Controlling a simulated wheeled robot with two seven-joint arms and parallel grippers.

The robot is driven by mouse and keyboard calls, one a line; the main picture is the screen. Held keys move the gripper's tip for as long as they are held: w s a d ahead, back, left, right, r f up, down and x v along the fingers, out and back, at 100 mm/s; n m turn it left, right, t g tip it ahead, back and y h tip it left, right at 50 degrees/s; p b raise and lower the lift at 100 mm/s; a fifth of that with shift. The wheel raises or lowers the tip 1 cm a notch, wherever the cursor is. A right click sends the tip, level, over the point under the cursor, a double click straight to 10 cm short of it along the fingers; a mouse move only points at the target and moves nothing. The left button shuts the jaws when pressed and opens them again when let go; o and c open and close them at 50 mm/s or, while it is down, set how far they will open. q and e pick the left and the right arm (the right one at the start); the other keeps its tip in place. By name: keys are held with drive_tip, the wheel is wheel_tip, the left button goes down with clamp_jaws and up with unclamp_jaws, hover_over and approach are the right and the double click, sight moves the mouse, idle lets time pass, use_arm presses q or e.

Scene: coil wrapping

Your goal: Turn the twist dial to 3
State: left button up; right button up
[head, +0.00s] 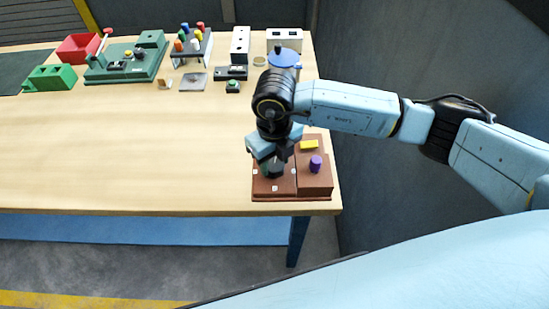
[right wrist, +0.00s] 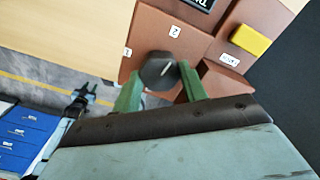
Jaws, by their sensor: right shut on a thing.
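The twist dial (right wrist: 158,70) is a dark round knob with a white pointer mark on a brown panel (right wrist: 210,47). Labels 1 (right wrist: 127,52) and 2 (right wrist: 175,31) show beside it in the right wrist view; I cannot make out a 3. My right gripper (right wrist: 161,86) has its green fingers on either side of the dial and is shut on it. In the head view the right gripper (head: 273,172) is over the left part of the brown panel (head: 264,195) and hides the dial. My left gripper is not in the head view.
A purple knob (head: 316,164) and a yellow block (head: 309,145) stand on the panel's right part. A blue-lidded container (head: 284,58) stands behind my right arm. Red box (head: 78,48), green fixtures (head: 130,63) and a tool rack (head: 193,45) line the back. The table's left middle is clear.

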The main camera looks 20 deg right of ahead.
sight(274, 164)
drive_tip(key=m, duration=0.4)
drive_tip(key=shift+m, duration=0.3)
drive_tip(key=m+p, duration=0.1)
drive_tip(key=m, duration=0.2)
drive_tip(key=shift+r+m, duration=0.1)
drive_tip(key=shift+m, duration=0.2)
drive_tip(key=m+p, duration=0.1)
drive_tip(key=m, duration=0.3)
drive_tip(key=shift+m+p, duration=0.8)
drive_tip(key=shift+m, duration=1.1)
drive_tip(key=o, duration=1)
drive_tip(key=shift+c, duration=0.2)
wheel_tip(274, 164, up, 13)
drive_tip(key=shift+r, duration=0.15)
